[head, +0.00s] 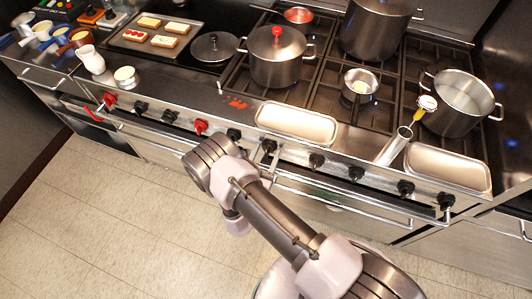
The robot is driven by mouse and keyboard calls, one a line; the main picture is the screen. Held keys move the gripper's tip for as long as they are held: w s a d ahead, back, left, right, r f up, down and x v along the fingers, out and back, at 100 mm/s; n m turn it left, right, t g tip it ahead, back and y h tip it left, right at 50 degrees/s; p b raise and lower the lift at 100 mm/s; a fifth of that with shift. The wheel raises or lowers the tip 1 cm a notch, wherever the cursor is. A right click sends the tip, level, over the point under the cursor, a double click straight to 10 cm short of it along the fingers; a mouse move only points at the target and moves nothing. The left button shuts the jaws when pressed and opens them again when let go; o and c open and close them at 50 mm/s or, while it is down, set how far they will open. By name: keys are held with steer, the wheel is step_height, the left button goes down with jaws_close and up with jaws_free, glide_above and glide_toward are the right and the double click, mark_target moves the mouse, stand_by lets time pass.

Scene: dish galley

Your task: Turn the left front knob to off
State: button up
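A row of knobs runs along the steel front panel of the stove in the head view. A red knob (110,100) is at the far left of the row. Right of it are two black knobs, one (140,107) and another (168,116), then a second red knob (200,127). A black knob (234,134) is just above my arm, and several more continue to the right. I cannot tell which is the left front knob, nor read any markings. My arm reaches up to just below the second red knob; my gripper fingers are hidden.
A handrail (340,200) runs below the knobs. A steel tray (296,123) lies on the front ledge. A lidded pot (275,58) and an open pot (460,102) stand on the burners. A white jug (90,60) stands at left. The tiled floor (100,220) is clear.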

steer(key=shift+o, duration=0.7)
steer(key=p+v, duration=0.2)
steer(key=v, duration=1.5)
steer(key=shift+s, duration=0.2)
steer(key=shift+w+a, duration=0.1)
steer(key=shift+a, duration=0.05)
